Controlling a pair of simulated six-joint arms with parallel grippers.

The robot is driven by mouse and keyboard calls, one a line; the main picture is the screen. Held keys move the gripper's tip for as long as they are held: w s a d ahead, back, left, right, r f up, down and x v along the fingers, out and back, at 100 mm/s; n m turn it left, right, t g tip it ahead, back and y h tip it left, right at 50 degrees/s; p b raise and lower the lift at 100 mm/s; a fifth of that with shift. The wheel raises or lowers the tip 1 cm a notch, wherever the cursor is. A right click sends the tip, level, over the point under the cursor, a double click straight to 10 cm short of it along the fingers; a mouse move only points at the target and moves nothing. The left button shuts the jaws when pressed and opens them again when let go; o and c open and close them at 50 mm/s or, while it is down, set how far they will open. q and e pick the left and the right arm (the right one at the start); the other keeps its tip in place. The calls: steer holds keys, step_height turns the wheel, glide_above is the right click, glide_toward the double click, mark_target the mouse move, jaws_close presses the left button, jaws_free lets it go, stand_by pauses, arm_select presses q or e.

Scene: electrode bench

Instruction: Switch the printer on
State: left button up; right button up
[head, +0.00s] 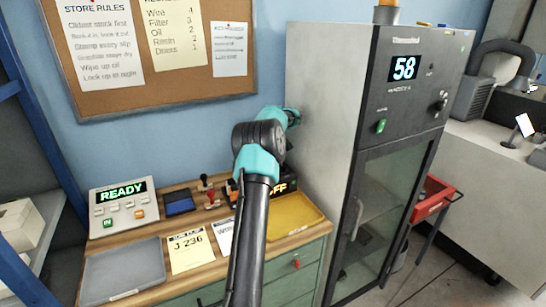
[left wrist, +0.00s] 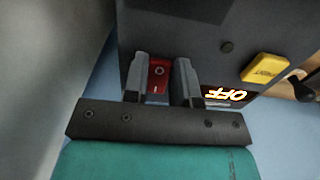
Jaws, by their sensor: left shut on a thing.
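The dark printer (head: 292,203) stands on the wooden bench beside the grey cabinet, partly hidden behind my left arm. Its lit display reads OFF, and it also shows upside down in the left wrist view (left wrist: 225,95). In the left wrist view, a red rocker switch (left wrist: 158,80) with white marks is on the printer's dark face. My left gripper (left wrist: 160,70) has one finger on each side of the switch and is shut on it. In the head view the left gripper's fingers are hidden behind my arm. My right gripper is in neither view.
A yellow button (left wrist: 265,69) is on the same printer face. A yellow tray (head: 300,224) lies in front of the printer. The tall grey cabinet (head: 318,130) closes off the right. Stamps (head: 208,192), a READY panel (head: 124,208) and a grey tray (head: 122,270) occupy the bench's left.

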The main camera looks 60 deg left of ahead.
arm_select(q)
steer(key=shift+a+h, duration=0.15)
steer(key=shift+h, duration=0.15)
steer(key=shift+a+r+h, duration=0.1)
steer(key=shift+h, duration=0.4)
steer(key=shift+a+r+h, duration=0.15)
steer(key=shift+h, duration=0.75)
steer(key=o, duration=0.9)
steer(key=shift+d+f+y, duration=0.15)
steer(key=shift+d+y, duration=0.1)
steer(key=shift+y, duration=0.6)
steer(key=shift+d+f+y, duration=0.1)
steer(key=shift+d+y, duration=0.1)
steer(key=shift+y, duration=0.65)
